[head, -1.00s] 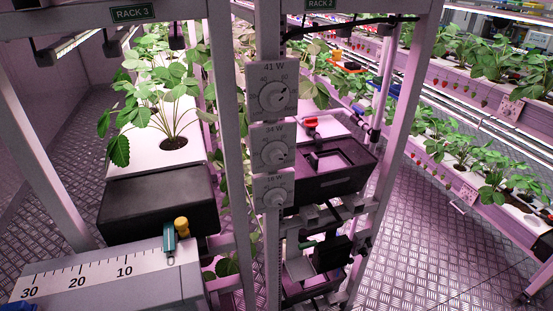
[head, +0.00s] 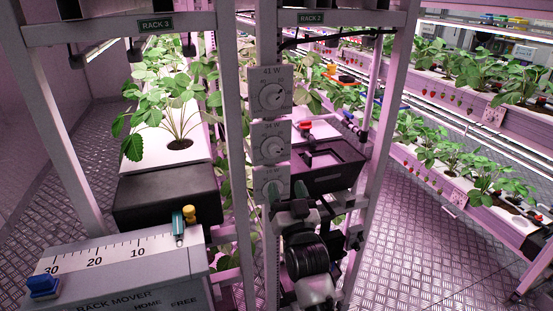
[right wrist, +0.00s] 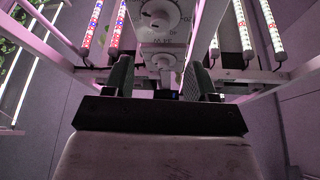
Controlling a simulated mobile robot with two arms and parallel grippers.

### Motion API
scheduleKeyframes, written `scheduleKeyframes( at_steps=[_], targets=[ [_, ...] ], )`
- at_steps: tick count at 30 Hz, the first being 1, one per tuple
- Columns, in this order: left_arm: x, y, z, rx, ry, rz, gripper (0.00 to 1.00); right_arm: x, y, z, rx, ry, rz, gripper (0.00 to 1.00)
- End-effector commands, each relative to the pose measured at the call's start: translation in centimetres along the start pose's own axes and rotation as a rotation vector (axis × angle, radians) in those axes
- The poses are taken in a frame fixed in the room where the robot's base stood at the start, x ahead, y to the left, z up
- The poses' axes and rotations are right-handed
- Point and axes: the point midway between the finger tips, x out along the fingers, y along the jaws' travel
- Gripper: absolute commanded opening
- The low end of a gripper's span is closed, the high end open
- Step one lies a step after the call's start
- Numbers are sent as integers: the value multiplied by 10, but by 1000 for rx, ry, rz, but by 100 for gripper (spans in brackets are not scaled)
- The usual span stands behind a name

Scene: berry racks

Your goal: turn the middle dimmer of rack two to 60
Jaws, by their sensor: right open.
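Three grey dimmer plates with round knobs run down the post of rack two in the head view: the top dimmer (head: 270,97) marked 41 W, the middle dimmer (head: 271,148) with a label like 34 W, and the bottom dimmer (head: 266,182). The middle knob's exact setting is too small to read. My right gripper (head: 289,191) is open and empty, its fingertips upright in front of the bottom dimmer and partly covering it, below the middle one. In the right wrist view its two fingers (right wrist: 160,78) stand apart, with dimmer dials (right wrist: 160,14) beyond them. My left gripper is not in view.
A black bin (head: 325,165) sits just right of the dimmer post. The rack mover console (head: 125,265) stands front left, with a black box (head: 165,195) behind it. Plants fill the racks. The metal floor at right is clear.

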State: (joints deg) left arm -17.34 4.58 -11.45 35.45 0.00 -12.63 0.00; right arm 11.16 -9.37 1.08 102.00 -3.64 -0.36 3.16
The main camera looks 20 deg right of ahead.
Motion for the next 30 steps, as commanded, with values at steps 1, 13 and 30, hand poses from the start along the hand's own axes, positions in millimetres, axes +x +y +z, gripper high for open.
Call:
scheduleKeyframes(
  at_steps=[1,13,30],
  targets=[
    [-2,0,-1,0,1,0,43,6,0,-1,0,1,0,57],
    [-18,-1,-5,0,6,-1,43,79,-1,-1,1,-2,-1,57],
    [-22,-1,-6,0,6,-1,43,103,0,2,0,-5,-1,57]
  ],
)
